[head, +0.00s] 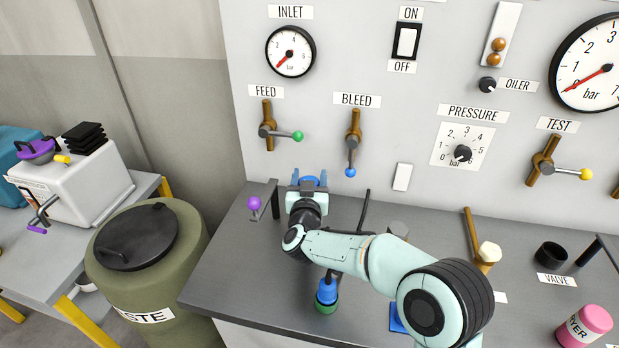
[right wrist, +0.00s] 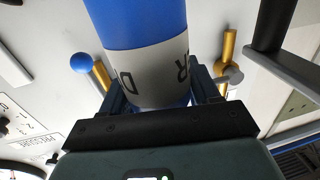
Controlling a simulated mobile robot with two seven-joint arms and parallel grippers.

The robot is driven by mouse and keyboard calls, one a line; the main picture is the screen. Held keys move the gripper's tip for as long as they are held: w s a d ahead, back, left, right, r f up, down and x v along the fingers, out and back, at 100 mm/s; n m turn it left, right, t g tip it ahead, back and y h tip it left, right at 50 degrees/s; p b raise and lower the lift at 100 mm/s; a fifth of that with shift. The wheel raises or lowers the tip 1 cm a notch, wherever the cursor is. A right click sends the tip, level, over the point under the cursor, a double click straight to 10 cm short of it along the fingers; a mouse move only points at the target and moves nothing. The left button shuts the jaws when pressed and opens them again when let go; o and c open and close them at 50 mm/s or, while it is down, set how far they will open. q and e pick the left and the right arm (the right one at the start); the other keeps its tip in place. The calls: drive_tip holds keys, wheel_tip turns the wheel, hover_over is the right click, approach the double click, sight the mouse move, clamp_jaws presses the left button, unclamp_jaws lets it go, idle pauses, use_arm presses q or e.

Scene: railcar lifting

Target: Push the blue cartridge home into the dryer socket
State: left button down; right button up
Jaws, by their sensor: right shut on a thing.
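My right gripper (head: 308,184) is at the back left of the bench, below the FEED and BLEED valves. It is shut on the blue cartridge (right wrist: 140,22), which has a white band with dark letters, partly readable as D and R. The fingers (right wrist: 158,92) stand on both sides of the band. In the head view only a little blue of the cartridge (head: 309,180) shows at the gripper. I cannot make out the dryer socket, and the cartridge's far end is out of sight. My left gripper is not in view.
A blue and green fitting (head: 326,293) stands in front, under my arm. A pink cylinder (head: 585,325) with letters YER lies at the right. The bench (head: 232,270) is bare at its left front.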

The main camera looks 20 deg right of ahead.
drive_tip(key=shift+f+b, duration=1.15)
drive_tip(key=shift+f, duration=0.4)
drive_tip(key=o, duration=1.4)
wheel_tip(320, 180, up, 20)
drive_tip(key=p, duration=0.5)
